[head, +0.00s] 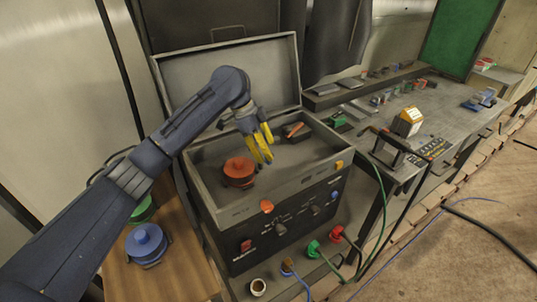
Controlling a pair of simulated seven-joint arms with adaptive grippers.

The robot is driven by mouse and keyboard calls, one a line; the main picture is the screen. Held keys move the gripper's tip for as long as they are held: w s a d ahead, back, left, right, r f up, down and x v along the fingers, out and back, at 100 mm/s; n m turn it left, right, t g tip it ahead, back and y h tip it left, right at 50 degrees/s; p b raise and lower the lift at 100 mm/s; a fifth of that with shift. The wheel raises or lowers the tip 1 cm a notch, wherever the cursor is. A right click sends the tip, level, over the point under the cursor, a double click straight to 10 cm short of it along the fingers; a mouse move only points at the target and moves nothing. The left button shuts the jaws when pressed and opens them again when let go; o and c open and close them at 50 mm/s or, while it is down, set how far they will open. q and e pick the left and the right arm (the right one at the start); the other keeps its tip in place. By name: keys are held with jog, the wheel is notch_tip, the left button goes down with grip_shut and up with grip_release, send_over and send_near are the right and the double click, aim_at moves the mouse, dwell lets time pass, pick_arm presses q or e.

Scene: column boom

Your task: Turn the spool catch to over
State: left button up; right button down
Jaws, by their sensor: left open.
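A red-orange spool (239,170) sits upright inside an open dark box (222,211), toward its left side. I cannot make out for certain which part is the spool catch or how it is set. My left gripper (260,150) has yellow fingers and is over the box, just right of the spool and apart from it. The fingers point down and hold nothing that I can see. My right gripper is not in view.
The box lid (235,75) stands raised behind. An orange-topped item (295,130) lies in the box's back. Knobs (280,228) line its front. A blue spool (146,240) and a green spool (143,209) stand on a wooden top at left. A cluttered bench (455,112) stands right.

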pick_arm(q)
jog(key=shift+x, duration=1.15)
jog(key=shift+o, duration=0.2)
grip_shut()
